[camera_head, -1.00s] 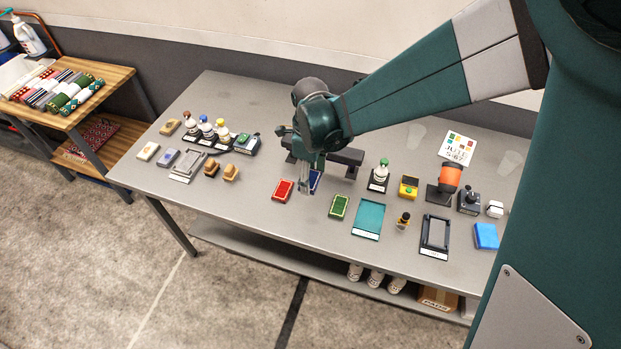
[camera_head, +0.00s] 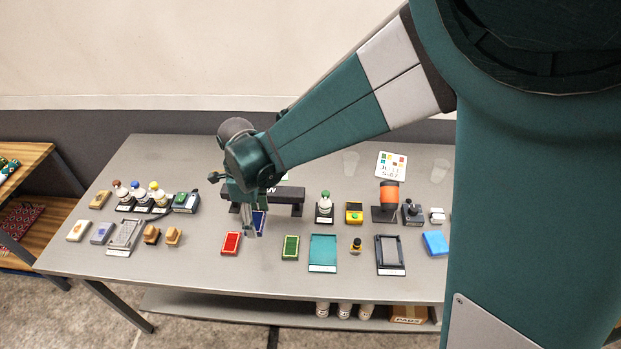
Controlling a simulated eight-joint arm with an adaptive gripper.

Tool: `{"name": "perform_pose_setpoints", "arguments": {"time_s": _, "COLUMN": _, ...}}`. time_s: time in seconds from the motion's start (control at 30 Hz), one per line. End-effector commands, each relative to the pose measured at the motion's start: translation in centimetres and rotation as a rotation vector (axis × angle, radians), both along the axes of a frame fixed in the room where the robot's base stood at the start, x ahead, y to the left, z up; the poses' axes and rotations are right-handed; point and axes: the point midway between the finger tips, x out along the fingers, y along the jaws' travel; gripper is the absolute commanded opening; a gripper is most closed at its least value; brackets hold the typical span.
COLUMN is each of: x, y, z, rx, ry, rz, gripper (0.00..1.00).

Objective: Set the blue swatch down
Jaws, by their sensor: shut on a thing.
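The blue swatch (camera_head: 259,219) is at my gripper (camera_head: 254,232), between the red swatch and the green swatch and a little behind them. My gripper points down and is shut on the blue swatch; its fingers hide part of it. I cannot tell whether the swatch touches the table. The red swatch (camera_head: 231,243) lies flat on the grey table (camera_head: 190,262) to the left. The green swatch (camera_head: 290,247) lies flat to the right. A teal tray (camera_head: 322,251) with a white label lies right of the green swatch.
A dark rack (camera_head: 290,196) stands just behind my gripper. Several bottles (camera_head: 141,195) and brushes (camera_head: 151,234) stand at left. A black-framed tray (camera_head: 390,254), an orange roll (camera_head: 389,195) and a blue block (camera_head: 435,242) are at right. The table front is mostly clear.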

Motion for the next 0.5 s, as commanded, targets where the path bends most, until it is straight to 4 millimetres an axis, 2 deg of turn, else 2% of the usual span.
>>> {"name": "perform_pose_setpoints", "arguments": {"time_s": 0.3, "x": 0.0, "y": 0.0, "z": 2.7, "rx": 0.000, "ry": 0.000, "rz": 0.000, "gripper": 0.42}}
{"name": "perform_pose_setpoints", "arguments": {"time_s": 0.5, "x": 2.6, "y": -0.3, "z": 2.8, "rx": 0.000, "ry": 0.000, "rz": -0.002, "gripper": 0.42}}
